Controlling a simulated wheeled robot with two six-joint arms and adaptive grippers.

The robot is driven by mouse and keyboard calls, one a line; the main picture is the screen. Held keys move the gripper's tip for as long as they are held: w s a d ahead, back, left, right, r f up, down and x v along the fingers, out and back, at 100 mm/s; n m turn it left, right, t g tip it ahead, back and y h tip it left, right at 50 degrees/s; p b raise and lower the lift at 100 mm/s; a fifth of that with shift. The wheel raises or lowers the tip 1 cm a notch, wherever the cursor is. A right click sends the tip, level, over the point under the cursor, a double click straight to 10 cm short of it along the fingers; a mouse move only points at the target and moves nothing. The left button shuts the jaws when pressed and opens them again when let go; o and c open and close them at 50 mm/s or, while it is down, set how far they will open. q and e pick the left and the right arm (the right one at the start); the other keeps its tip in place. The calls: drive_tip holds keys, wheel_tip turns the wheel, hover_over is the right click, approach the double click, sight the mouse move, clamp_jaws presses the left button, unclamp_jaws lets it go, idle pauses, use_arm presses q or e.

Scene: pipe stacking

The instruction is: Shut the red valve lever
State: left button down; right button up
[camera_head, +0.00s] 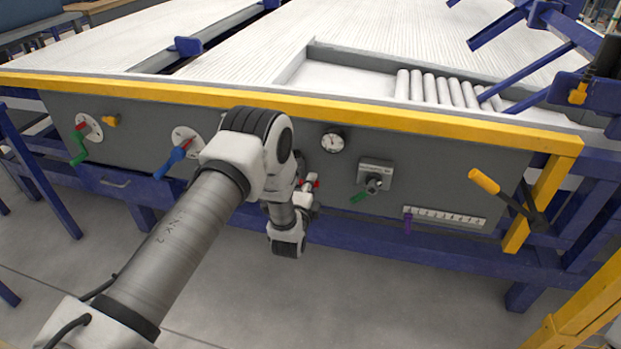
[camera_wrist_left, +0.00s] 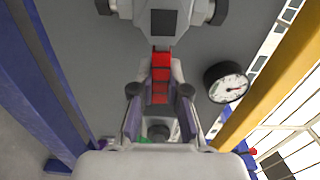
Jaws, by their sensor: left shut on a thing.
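The red valve lever (camera_wrist_left: 160,80) shows in the left wrist view, running from a grey valve body (camera_wrist_left: 160,22) down between the fingers. My left gripper (camera_wrist_left: 161,72) is shut on this lever, with one finger on each side. My left arm and wrist hide most of the valve there. My right gripper is not in view.
The panel also carries a green-handled valve (camera_head: 78,146), a blue-handled valve (camera_head: 174,161), a round gauge (camera_head: 333,140), a switch box (camera_head: 375,175), a slider scale (camera_head: 444,218) and a yellow-handled lever (camera_head: 485,182). A yellow rail (camera_head: 420,122) runs above the panel. The floor in front is clear.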

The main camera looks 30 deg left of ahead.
use_arm(q)
drive_tip(key=shift+f+m, duration=0.2)
drive_tip(key=shift+m, duration=0.1)
idle(0.4)
drive_tip(key=c, duration=1.1)
unclamp_jaws()
drive_tip(key=shift+f, duration=0.1)
drive_tip(key=shift+c, duration=0.2)
drive_tip(key=shift+s, duration=0.1)
drive_tip(key=v, duration=1.1)
drive_tip(key=shift+s+d, duration=0.2)
drive_tip(key=shift+s, duration=0.2)
